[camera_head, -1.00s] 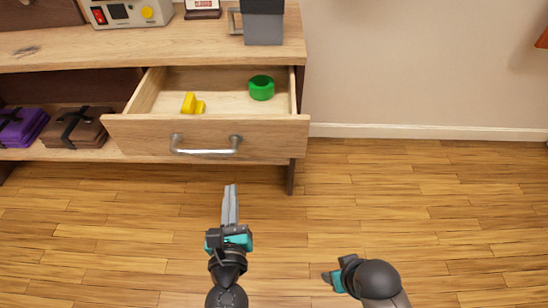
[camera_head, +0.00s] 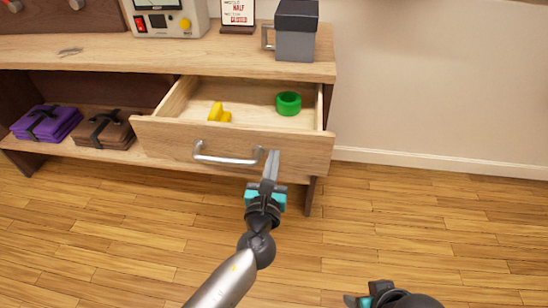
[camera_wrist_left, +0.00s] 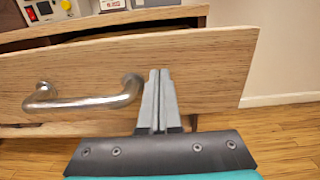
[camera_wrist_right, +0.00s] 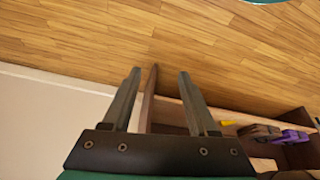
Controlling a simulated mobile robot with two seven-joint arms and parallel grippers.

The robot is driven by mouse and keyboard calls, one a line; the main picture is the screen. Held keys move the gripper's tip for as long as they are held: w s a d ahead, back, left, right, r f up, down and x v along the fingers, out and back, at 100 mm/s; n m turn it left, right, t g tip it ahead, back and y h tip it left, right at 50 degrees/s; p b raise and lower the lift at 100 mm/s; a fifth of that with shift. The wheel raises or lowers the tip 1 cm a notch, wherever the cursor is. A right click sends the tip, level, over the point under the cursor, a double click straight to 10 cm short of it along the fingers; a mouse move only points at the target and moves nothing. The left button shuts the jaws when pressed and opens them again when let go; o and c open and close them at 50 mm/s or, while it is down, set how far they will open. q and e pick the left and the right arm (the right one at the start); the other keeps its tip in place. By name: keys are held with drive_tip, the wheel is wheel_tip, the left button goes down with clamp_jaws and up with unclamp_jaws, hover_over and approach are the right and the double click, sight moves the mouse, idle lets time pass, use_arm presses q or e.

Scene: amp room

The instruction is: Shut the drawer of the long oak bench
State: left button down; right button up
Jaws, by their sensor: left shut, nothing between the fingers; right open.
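The long oak bench (camera_head: 190,52) stands against the wall, and its drawer (camera_head: 170,137) is pulled out. The drawer front carries a silver bar handle (camera_head: 228,159). A yellow piece (camera_head: 219,112) and a green ring-shaped object (camera_head: 288,103) lie inside. My left gripper (camera_head: 271,160) is shut and empty, its tips at the drawer front just right of the handle. In the left wrist view the fingertips (camera_wrist_left: 159,75) overlap the wooden front; I cannot tell whether they touch. My right gripper (camera_wrist_right: 158,85) is open and empty over the floor, only partly visible in the head view.
A grey box-like container (camera_head: 296,38), a device with red and yellow buttons (camera_head: 167,18) and a small sign (camera_head: 238,14) stand on the bench top. Purple (camera_head: 45,122) and brown (camera_head: 105,130) bundles lie on the lower shelf. The floor at right is clear.

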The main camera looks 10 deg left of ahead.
use_arm(q)
drive_tip(key=shift+w, duration=0.75)
use_arm(e)
drive_tip(key=shift+r, duration=0.4)
use_arm(q)
drive_tip(key=shift+w, duration=0.1)
